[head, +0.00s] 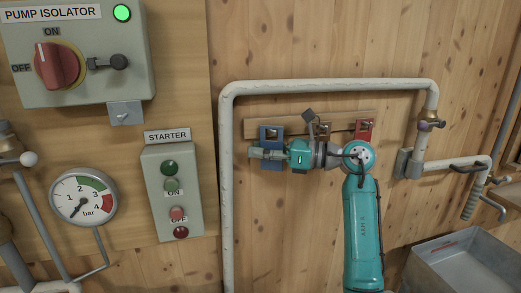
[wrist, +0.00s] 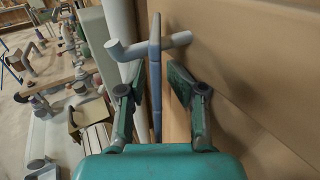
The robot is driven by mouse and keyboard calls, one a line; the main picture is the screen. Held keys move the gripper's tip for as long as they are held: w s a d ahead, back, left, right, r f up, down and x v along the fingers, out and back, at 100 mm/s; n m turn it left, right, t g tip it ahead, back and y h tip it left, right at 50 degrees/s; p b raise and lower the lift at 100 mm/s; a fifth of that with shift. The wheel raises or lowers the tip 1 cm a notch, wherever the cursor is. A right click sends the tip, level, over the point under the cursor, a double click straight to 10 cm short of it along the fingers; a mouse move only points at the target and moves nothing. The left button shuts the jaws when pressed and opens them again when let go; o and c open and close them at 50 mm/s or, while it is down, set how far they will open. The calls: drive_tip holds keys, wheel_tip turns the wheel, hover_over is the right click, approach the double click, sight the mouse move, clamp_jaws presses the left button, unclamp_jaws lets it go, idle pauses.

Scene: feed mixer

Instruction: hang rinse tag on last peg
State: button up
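A blue tag (head: 271,133) is at the left end of the wooden peg board (head: 340,119), and a red tag (head: 366,126) is at the right end. No writing on either is readable. In the wrist view the blue tag (wrist: 156,75) shows edge-on with a grey peg (wrist: 178,40) passing through its upper part. My gripper (head: 262,153) is in front of the blue tag and covers part of it. Its fingers (wrist: 159,82) stand apart on both sides of the tag, with a visible gap at the right finger.
A middle peg (head: 323,130) shows between the tags, partly behind my arm. A white pipe (head: 330,86) frames the board above and at left. The starter box (head: 172,190) is further left, and a grey metal basin (head: 465,262) is at lower right.

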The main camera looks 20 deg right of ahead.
drive_tip(key=shift+d, duration=0.1)
drive_tip(key=v, duration=1.2)
drive_tip(key=s+a+f+m+t+y, duration=0.2)
drive_tip(key=s+a+f+m+t, duration=0.25)
drive_tip(key=s+f+m, duration=0.35)
drive_tip(key=s+a+f+m+t+y, duration=0.3)
drive_tip(key=s+a+f+m, duration=0.4)
drive_tip(key=f, duration=0.4)
drive_tip(key=s+d+f+m+h, duration=0.1)
drive_tip(key=s+f+m+h, duration=0.5)
drive_tip(key=s+m, duration=0.5)
drive_tip(key=s+d+f+m+g+h, duration=0.1)
drive_tip(key=s+f+m+h, duration=0.6)
drive_tip(key=s+m, duration=0.4)
drive_tip(key=s+d+f+m+h, duration=0.1)
drive_tip(key=s+f+m+h, duration=0.5)
drive_tip(key=s+m, duration=0.5)
drive_tip(key=s+h, duration=0.1)
drive_tip(key=s, duration=0.1)
drive_tip(key=shift+s+f+g+h, duration=0.3)
drive_tip(key=shift+s+f+g, duration=0.05)
drive_tip(key=shift+s, duration=0.05)
